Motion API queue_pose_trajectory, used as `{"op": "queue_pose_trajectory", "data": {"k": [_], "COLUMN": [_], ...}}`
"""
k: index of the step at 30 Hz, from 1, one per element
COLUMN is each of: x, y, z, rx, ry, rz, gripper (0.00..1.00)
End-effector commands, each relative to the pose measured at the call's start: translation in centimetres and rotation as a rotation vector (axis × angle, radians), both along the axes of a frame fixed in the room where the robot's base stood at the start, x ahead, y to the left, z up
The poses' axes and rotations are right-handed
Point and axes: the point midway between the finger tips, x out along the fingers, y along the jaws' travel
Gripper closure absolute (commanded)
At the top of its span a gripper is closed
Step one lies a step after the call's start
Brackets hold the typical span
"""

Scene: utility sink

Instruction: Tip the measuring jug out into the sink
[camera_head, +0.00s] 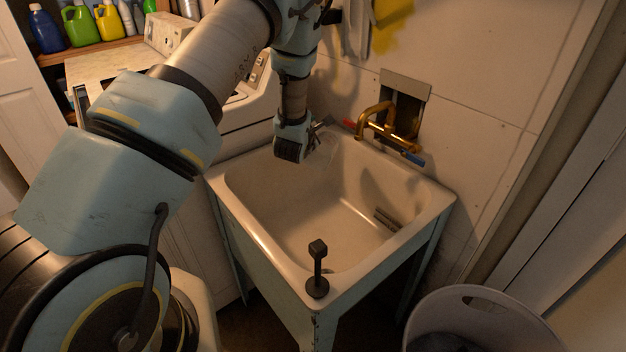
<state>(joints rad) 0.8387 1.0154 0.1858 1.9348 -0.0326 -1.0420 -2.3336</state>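The utility sink (300,215) is a cream basin on a pale blue stand, in the middle of the head view. Its visible floor looks empty, apart from a dark slotted shape low on the right inner wall. My gripper (316,136) is over the sink's back left part, near the rim and left of the tap. Its dark hand points down, and small finger parts show on its right side. They are too small and shadowed to show whether they are open or shut.
A brass tap (384,122) with red and blue handles projects over the sink's back edge. A black upright object with a round base (318,284) stands on the front corner. A pale bin (530,332) stands at lower right. White appliances and shelved bottles are behind my arm.

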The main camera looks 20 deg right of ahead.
Motion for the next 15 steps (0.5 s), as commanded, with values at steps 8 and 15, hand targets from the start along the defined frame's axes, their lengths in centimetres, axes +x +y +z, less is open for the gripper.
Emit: {"op": "queue_pose_trajectory", "data": {"k": [8, 15], "x": [0.8, 1.3], "y": [-0.5, -0.9], "z": [-1.0, -2.9], "rx": [0.063, 0.149], "ry": [0.091, 0.211], "rz": [0.004, 0.006], "gripper": [1.00, 1.00]}}
